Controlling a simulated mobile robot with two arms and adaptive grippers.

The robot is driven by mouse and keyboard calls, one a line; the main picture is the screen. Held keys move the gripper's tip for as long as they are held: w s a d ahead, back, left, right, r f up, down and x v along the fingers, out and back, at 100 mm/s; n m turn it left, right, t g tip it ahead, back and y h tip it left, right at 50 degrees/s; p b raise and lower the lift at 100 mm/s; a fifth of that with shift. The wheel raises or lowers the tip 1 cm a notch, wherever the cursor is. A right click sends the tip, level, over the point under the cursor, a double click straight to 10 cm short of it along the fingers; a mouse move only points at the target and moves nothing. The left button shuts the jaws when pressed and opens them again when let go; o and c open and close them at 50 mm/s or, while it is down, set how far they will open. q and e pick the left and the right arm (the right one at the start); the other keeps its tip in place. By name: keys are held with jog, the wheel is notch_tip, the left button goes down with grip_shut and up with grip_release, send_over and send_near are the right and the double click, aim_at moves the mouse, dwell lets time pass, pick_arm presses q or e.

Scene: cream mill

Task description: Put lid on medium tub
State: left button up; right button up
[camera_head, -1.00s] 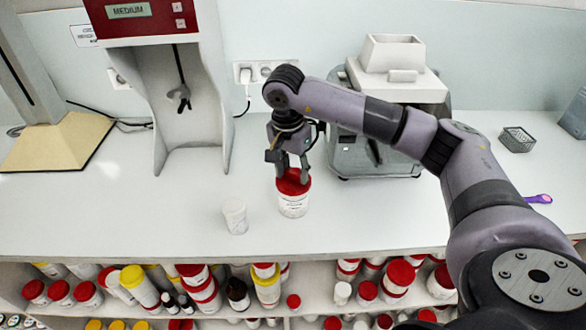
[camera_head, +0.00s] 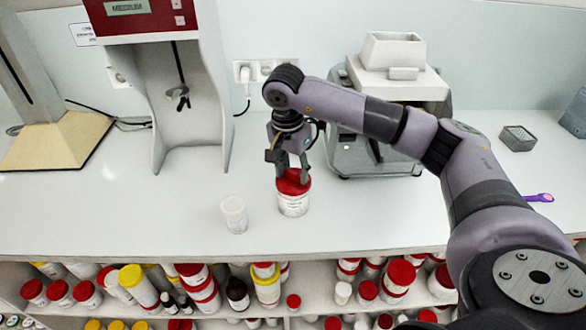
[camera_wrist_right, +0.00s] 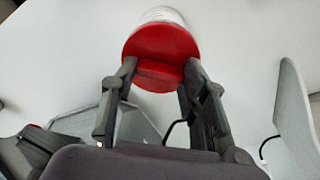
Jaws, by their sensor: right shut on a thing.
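The medium tub (camera_head: 293,205) is white with a printed label and stands upright on the white counter. A red lid (camera_head: 292,182) sits on top of it; I cannot tell whether it is fully seated. My right gripper (camera_head: 292,172) comes down from above and is shut on the red lid. In the right wrist view the fingers grip the red lid (camera_wrist_right: 160,55), and part of the white tub (camera_wrist_right: 164,15) shows beyond it. My left gripper is not in view.
A small clear cup (camera_head: 234,214) stands just left of the tub. A red-and-grey mixer (camera_head: 190,100) is behind left and a grey mill (camera_head: 375,150) behind right. A mesh box (camera_head: 518,138) and purple item (camera_head: 539,198) lie right. Shelves below hold several jars.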

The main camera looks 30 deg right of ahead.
jog(key=o, duration=0.9)
jog(key=shift+c, duration=0.2)
jog(key=o, duration=0.5)
jog(key=shift+r, duration=0.1)
jog(key=shift+r+p, duration=1.35)
jog(key=shift+r, duration=0.85)
jog(key=shift+c, duration=0.6)
